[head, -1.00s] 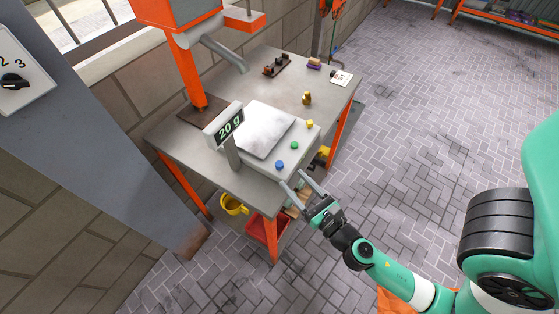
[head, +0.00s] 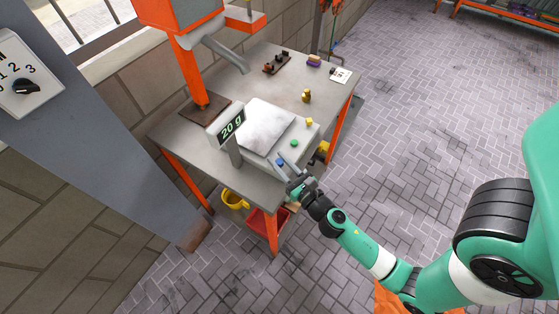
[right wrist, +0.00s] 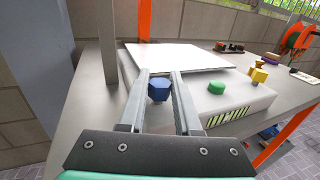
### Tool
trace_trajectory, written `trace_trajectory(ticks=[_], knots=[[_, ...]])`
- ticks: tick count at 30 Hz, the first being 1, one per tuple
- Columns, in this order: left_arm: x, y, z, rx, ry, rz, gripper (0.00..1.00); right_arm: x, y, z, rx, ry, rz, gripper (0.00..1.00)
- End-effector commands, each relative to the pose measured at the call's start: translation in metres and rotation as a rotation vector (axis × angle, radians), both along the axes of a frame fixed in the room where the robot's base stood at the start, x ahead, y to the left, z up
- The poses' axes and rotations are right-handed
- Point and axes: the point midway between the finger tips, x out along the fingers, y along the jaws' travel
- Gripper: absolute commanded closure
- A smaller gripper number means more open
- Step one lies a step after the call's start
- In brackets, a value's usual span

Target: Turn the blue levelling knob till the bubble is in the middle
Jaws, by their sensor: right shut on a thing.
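The blue knob (right wrist: 159,88) is on the near corner of the pale scale (right wrist: 250,98), and it also shows in the head view (head: 280,161). My right gripper (right wrist: 160,80) has one finger on each side of the knob and is shut on it; it reaches in from the right in the head view (head: 284,164). A yellow-green strip with dark marks (right wrist: 228,117) is on the scale's front face; I cannot make out a bubble in it. My left gripper is not in view.
A green knob (right wrist: 217,87) and a yellow knob (right wrist: 259,75) stand along the scale's edge. The scale's display (head: 232,128) reads 20 g. An orange stand (head: 183,70) is behind it. Below the workbench are a yellow mug (head: 234,200) and a red bin (head: 262,222).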

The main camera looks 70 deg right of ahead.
Motion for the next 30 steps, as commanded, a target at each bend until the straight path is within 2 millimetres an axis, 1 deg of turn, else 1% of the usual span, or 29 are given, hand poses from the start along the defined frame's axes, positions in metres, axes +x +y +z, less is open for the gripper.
trace_trajectory(ticks=[10,16,20,25,30], knots=[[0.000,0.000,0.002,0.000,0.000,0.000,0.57,0.000,-0.001,0.001,-0.001,0.001,0.004,1.00],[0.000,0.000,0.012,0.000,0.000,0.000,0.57,0.000,-0.002,0.003,-0.004,0.003,0.050,1.00],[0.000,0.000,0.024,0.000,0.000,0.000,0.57,0.000,-0.003,0.005,-0.004,0.003,0.115,1.00],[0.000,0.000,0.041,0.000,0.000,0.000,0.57,0.000,-0.005,0.006,-0.004,0.001,0.238,1.00],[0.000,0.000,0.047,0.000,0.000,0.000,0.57,0.000,-0.005,0.003,-0.005,-0.002,0.388,1.00]])
